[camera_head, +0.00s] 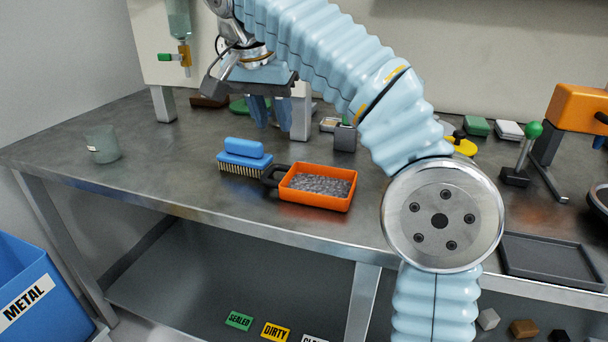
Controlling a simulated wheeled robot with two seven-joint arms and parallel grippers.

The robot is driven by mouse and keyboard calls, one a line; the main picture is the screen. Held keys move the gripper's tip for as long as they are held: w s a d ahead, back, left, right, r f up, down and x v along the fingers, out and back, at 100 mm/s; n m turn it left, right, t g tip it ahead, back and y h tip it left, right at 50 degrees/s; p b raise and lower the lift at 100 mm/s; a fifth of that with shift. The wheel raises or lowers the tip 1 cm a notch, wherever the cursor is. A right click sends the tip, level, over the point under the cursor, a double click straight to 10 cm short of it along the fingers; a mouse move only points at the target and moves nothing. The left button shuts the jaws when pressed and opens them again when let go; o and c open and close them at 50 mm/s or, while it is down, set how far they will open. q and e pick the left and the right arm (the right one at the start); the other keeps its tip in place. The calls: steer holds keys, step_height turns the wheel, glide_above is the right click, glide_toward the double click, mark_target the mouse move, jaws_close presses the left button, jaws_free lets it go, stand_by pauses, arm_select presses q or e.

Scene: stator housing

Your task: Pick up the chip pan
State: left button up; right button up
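The chip pan (345,202) is an orange rectangular pan full of grey chips, with a dark handle at its left end. It sits on the grey workbench near the front edge. My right gripper (270,122) hangs fingers down above the bench, further back and up-left of the pan, apart from it. Its two blue fingers show a gap between them with nothing held. My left gripper is not in view.
A blue brush (243,155) lies close to the pan's handle. A clear cup (102,144) stands at the left of the workbench (190,185). A dark tray (553,258) lies at the right front. A blue METAL bin (35,285) stands lower left.

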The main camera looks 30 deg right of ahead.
steer(key=b, duration=0.1)
glide_toward(286, 169)
steer(key=shift+s+d+f, duration=0.15)
steer(key=shift+s+f, duration=0.05)
steer(key=shift+f, duration=0.4)
steer(key=shift+s+d+f, duration=0.15)
steer(key=shift+s+f, duration=0.1)
steer(key=shift+f, duration=0.4)
steer(key=x, duration=0.5)
steer(key=shift+s+a+f+b, duration=0.15)
steer(key=shift+s+a+b, duration=0.15)
steer(key=shift+b, duration=0.1)
jaws_close()
